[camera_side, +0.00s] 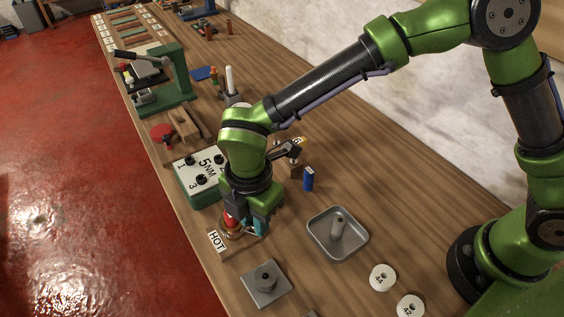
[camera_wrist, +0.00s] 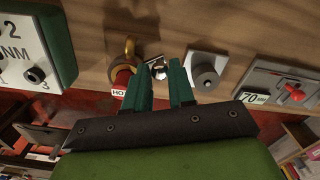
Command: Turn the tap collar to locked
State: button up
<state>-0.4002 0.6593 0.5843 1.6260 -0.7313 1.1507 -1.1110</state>
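The tap shows in the wrist view as a curved brass spout (camera_wrist: 130,48) with a red collar (camera_wrist: 122,78), at the left of my fingers. In the side view its red part (camera_side: 231,218) shows just left of my gripper (camera_side: 253,225), partly hidden by it. Whether a finger touches the tap, and whether the collar is locked, I cannot tell.
A grey plate with a round knob (camera_side: 265,285) lies in front.

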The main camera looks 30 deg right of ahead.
grip_shut()
jog(key=shift+a, duration=0.1)
jog(key=m, duration=0.1)
jog(key=a+m, duration=0.1)
jog(key=shift+s+m, duration=0.3)
jog(key=shift+m, duration=0.1)
jog(key=m, duration=0.1)
jog(key=a+m, duration=0.1)
jog(key=m, duration=0.1)
jog(key=shift+s+a+m, duration=0.2)
jog(key=shift+a+m, duration=0.1)
jog(key=m, duration=0.1)
jog(key=a+m, duration=0.1)
jog(key=m, duration=0.1)
jog(key=shift+w+a+m, duration=0.1)
jog(key=shift+a+m, duration=0.2)
jog(key=shift+w+a+m, duration=0.2)
jog(key=shift+a+m, duration=0.2)
jog(key=shift+m, duration=0.6)
jog(key=shift+w+a+m, duration=0.2)
jog(key=shift+a+m, duration=0.15)
jog(key=shift+m, duration=0.65)
